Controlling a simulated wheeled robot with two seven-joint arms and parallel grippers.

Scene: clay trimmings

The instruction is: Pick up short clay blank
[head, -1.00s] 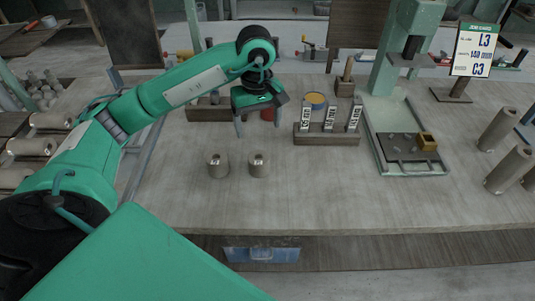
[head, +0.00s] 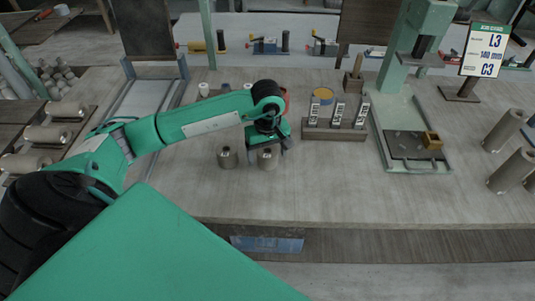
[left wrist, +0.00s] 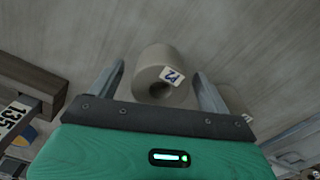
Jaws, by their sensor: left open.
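Two short clay blanks, grey-brown hollow cylinders, stand on the table in the head view: a left one (head: 227,158) and a right one (head: 267,159). My left gripper (head: 268,150) is open over the right blank, its fingers on either side of it. In the left wrist view this blank (left wrist: 158,64), with a white tag on its end, lies between the two open fingers (left wrist: 160,82); I cannot tell whether they touch it. The other blank (left wrist: 233,97) is partly hidden behind the finger at right. My right gripper is out of view.
A rack with numbered tags (head: 336,135) stands right of the blanks. The tabletop in front of the blanks is clear.

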